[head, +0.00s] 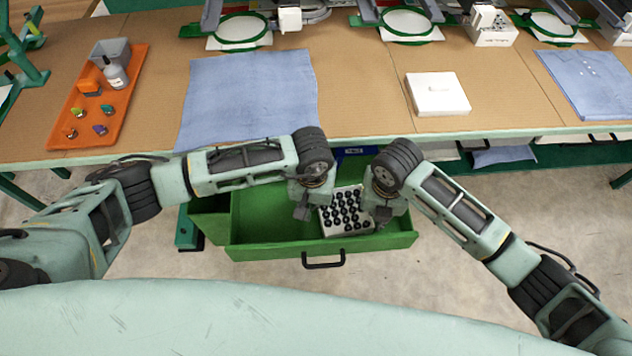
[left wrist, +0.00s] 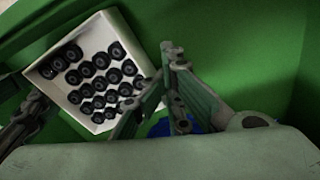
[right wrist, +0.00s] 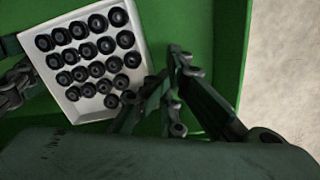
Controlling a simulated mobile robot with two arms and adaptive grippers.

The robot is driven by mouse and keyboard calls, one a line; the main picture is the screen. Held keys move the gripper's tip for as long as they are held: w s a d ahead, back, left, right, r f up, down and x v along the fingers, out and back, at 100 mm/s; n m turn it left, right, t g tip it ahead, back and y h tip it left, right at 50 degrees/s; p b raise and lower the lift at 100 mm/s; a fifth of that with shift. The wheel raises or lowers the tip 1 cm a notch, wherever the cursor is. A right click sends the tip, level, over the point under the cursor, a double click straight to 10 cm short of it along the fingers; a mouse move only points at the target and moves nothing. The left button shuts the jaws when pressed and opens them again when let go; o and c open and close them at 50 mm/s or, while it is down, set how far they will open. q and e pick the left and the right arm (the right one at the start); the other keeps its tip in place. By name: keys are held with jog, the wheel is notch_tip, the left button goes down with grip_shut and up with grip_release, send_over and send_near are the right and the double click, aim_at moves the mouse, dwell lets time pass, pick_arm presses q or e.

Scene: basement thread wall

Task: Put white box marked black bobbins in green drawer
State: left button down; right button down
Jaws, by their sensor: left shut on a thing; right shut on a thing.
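The white box of black bobbins (head: 346,212) is inside the open green drawer (head: 262,243), toward its right side, with its open top and rows of bobbins facing up. It shows in the left wrist view (left wrist: 46,68) and in the right wrist view (right wrist: 92,14). My left gripper (head: 302,208) is shut on the box's left side. My right gripper (head: 381,210) is shut on its right side. The fingertips are partly hidden in the head view. I cannot tell whether the box touches the drawer floor.
The drawer's left part is empty. Above it, the worktable (head: 360,95) holds a blue cloth (head: 250,95), a closed white box (head: 437,93) and an orange tray (head: 115,105). The drawer's front handle (head: 323,263) faces me. Embroidery hoops (head: 408,24) line the back.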

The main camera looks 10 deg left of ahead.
pick_arm(q)
jog(key=c, duration=2.4)
grip_release()
jog(key=shift+a, duration=0.7)
pick_arm(e)
jog(key=shift+d, duration=0.7)
pick_arm(q)
jog(key=o, duration=0.4)
jog(key=shift+a, duration=0.45)
pick_arm(e)
jog(key=shift+d, duration=0.4)
pick_arm(q)
jog(key=shift+a, duration=0.1)
pick_arm(e)
jog(key=c, duration=2)
grip_release()
pick_arm(q)
jog(key=shift+w+r, duration=0.1)
jog(key=shift+r, duration=0.05)
pick_arm(e)
jog(key=shift+d, duration=0.1)
pick_arm(q)
notch_tip(320, 180, up, 12)
jog(key=shift+s, duration=0.45)
pick_arm(e)
jog(key=r, duration=0.8)
jog(key=s+r, duration=0.1)
jog(key=r, duration=0.3)
